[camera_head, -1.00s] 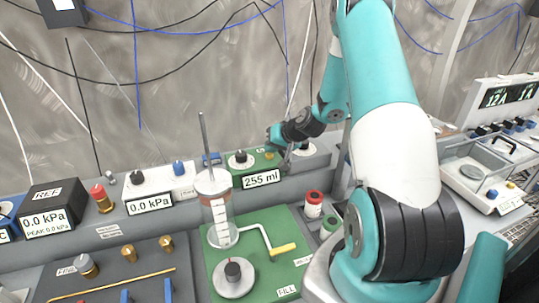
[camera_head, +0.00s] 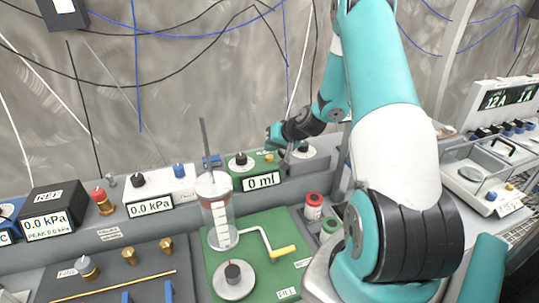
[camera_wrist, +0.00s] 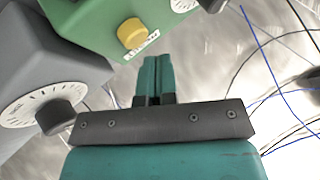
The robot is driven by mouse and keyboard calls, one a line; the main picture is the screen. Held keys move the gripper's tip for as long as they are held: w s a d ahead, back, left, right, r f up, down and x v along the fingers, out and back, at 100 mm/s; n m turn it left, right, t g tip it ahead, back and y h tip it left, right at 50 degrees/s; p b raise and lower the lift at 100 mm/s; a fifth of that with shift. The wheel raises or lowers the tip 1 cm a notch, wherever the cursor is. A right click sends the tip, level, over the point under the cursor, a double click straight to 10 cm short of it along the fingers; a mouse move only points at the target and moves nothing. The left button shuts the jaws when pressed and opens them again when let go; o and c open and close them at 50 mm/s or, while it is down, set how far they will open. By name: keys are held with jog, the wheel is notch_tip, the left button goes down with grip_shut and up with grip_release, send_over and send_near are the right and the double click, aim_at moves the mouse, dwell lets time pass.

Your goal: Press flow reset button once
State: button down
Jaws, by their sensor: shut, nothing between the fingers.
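The flow box is a green box (camera_head: 267,170) at the back of the bench, and its display (camera_head: 260,181) reads 0 ml. It carries a black knob and a yellow button (camera_head: 268,157). In the wrist view the yellow button (camera_wrist: 132,33) sits on the green face (camera_wrist: 85,25) above a small label too small to read. My gripper (camera_wrist: 155,62) is shut and empty, its tips just below and right of the button, seemingly apart from it. In the head view my gripper is small, right of the button, and its tips are hard to make out.
A grey box with a black dial knob (camera_wrist: 55,117) is close to my gripper's left in the wrist view. A clear cylinder (camera_head: 218,210) stands on a green board in front. Blue and black cables (camera_head: 137,65) hang along the wall.

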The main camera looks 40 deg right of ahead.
aim_at(271, 156)
dwell(0.3)
jog(key=shift+r+p, duration=1.55)
jog(key=shift+r, duration=0.95)
